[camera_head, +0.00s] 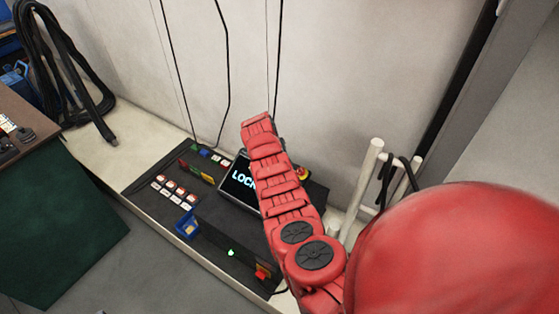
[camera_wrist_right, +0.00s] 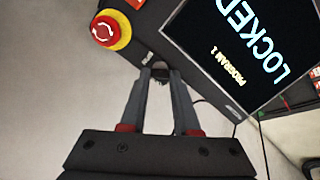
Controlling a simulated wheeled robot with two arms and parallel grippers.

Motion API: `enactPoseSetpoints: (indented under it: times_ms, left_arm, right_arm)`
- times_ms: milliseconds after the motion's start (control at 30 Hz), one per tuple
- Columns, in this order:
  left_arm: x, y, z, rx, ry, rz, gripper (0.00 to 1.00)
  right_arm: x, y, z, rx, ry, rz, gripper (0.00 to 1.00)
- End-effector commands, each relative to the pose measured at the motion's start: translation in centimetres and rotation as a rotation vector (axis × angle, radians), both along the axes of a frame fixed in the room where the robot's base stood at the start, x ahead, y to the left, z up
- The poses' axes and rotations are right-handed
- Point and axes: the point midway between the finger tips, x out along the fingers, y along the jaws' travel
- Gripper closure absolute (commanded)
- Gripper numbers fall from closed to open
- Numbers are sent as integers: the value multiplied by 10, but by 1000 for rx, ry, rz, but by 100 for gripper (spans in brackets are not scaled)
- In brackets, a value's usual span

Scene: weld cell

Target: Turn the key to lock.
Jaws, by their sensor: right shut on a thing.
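My right gripper (camera_wrist_right: 160,76) has its two fingers closed in on a small dark key (camera_wrist_right: 160,72) at the edge of the control panel in the right wrist view. The key is mostly covered by the fingertips, and its angle is hard to tell. The screen (camera_wrist_right: 240,50) beside it reads LOCKED and PROGRAM 1. In the head view my red right arm crosses the panel (camera_head: 225,215) and hides the key, the gripper and part of the screen (camera_head: 237,182). My left gripper is out of view.
A red emergency stop button on a yellow ring (camera_wrist_right: 108,30) sits close to the right gripper; it also shows in the head view (camera_head: 302,174). White posts (camera_head: 362,185) stand right of the panel.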

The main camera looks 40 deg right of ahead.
Motion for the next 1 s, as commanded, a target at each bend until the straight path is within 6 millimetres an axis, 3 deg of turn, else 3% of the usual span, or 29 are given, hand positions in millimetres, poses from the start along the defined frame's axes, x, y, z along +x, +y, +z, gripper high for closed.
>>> enactPoseSetpoints:
  times_ms: [33,600,1000]
  left_arm:
    - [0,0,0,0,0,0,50]
    - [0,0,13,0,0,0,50]
    - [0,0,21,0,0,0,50]
  right_arm:
    - [7,4,4,-8,1,47,100]
    - [10,5,4,-106,227,526,100]
    - [10,4,1,-151,348,773,100]
